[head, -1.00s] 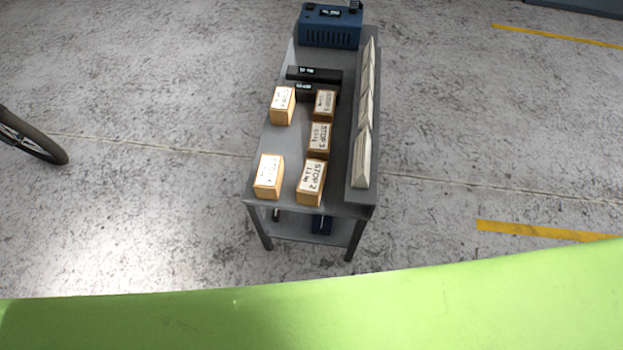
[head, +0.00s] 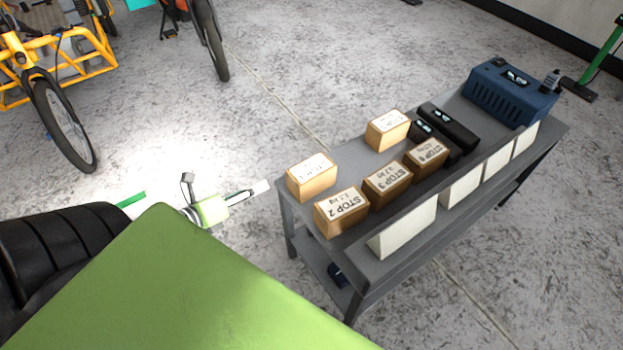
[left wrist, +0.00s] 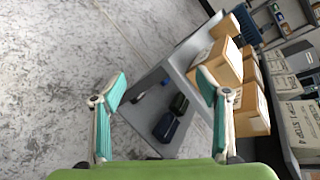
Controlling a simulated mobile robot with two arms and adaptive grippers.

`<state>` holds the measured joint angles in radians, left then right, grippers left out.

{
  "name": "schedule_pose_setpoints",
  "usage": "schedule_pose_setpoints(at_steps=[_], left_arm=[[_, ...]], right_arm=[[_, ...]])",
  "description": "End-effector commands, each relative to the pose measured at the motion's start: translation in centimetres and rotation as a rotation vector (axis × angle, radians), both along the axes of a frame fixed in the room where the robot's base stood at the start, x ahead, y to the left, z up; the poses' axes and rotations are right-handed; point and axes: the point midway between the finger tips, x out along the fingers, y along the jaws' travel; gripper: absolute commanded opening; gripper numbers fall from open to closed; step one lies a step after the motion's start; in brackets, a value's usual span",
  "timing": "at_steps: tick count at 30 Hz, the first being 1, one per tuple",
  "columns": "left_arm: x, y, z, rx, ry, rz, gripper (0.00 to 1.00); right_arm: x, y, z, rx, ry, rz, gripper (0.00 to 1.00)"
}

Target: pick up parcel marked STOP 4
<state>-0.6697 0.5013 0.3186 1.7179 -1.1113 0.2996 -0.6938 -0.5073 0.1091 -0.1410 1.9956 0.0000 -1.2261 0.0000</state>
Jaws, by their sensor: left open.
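Several brown box parcels with white labels stand on a grey cart. In the head view I read STOP 2 (head: 342,208) on the front parcel and STOP 3 (head: 388,185) on the one behind it. The labels of the near-left parcel (head: 312,177), the back-left parcel (head: 388,129) and the back-right parcel (head: 427,155) are too washed out or small to read surely, so I cannot tell which is STOP 4. My left gripper (left wrist: 161,88) is open and empty, its teal-padded fingers apart beside the cart's end; parcels show beyond its right finger. My right gripper is not in view.
A yellow cargo bike (head: 62,105) stands at upper left.

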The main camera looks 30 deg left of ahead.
Motion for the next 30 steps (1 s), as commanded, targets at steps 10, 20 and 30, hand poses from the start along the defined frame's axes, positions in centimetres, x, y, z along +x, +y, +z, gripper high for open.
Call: schedule_pose_setpoints(at_steps=[10,20,30], left_arm=[[1.3,-5.8,6.7,0.652,-0.17,-0.505,0.68],[3.5,-7.6,6.9,0.748,-0.195,-0.571,0.68],[7.6,-9.1,4.9,0.743,-0.193,-0.565,0.68]], right_arm=[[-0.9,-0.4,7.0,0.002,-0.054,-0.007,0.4],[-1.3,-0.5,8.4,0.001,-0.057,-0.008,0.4],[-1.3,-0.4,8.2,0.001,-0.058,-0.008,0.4]])
